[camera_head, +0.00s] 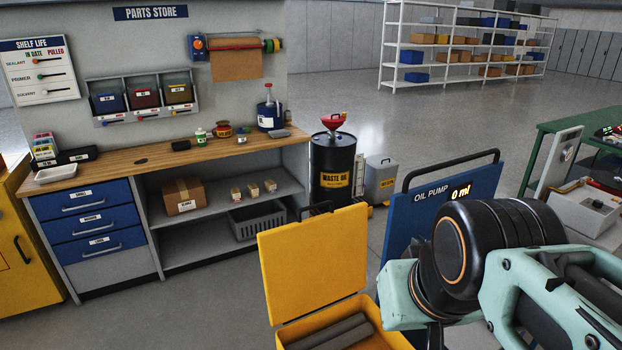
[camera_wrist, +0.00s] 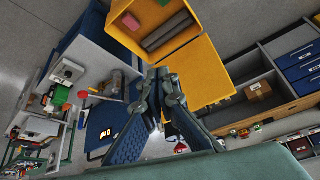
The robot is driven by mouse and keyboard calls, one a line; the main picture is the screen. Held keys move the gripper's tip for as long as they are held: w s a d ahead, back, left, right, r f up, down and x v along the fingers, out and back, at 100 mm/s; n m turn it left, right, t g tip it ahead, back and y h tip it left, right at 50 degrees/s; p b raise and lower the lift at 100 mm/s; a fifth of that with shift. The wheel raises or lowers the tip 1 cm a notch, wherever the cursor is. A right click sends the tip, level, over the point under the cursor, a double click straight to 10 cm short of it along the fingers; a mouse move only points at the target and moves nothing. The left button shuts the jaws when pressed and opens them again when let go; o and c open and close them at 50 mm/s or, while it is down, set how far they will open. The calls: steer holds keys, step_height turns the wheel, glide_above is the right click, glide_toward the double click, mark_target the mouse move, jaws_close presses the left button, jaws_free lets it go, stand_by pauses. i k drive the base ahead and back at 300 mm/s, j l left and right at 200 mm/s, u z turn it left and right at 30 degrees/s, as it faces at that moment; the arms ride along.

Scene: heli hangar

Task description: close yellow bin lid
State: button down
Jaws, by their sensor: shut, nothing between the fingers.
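The yellow bin (camera_head: 371,308) stands at the bottom centre of the head view, its top open. Its yellow lid (camera_head: 312,262) is raised, standing nearly upright at the back edge, with a dark handle on its top edge. In the wrist view the bin (camera_wrist: 121,38) is at the top and the lid (camera_wrist: 196,75) spreads out beside it. Grey rolls lie inside, with a pink and a green item. My gripper (camera_wrist: 160,76) is shut and empty, its tips appearing beside the lid; I cannot tell whether they touch. In the head view its fingers are mostly hidden.
A blue oil pump cabinet (camera_head: 440,205) stands right of the bin. Behind are a black waste oil drum (camera_head: 333,165) and a grey can (camera_head: 381,180). A workbench (camera_head: 150,155) with drawers and shelves is at left. Open floor (camera_head: 215,295) lies left of the bin.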

mark_target(310, 266)
steer(key=i+l, duration=0.2)
steer(key=l, duration=0.15)
steer(key=i+l, duration=0.2)
steer(key=l, duration=0.2)
steer(key=l+z, duration=0.1)
steer(key=l, duration=0.5)
steer(key=i+j, duration=0.2)
steer(key=i+u, duration=0.05)
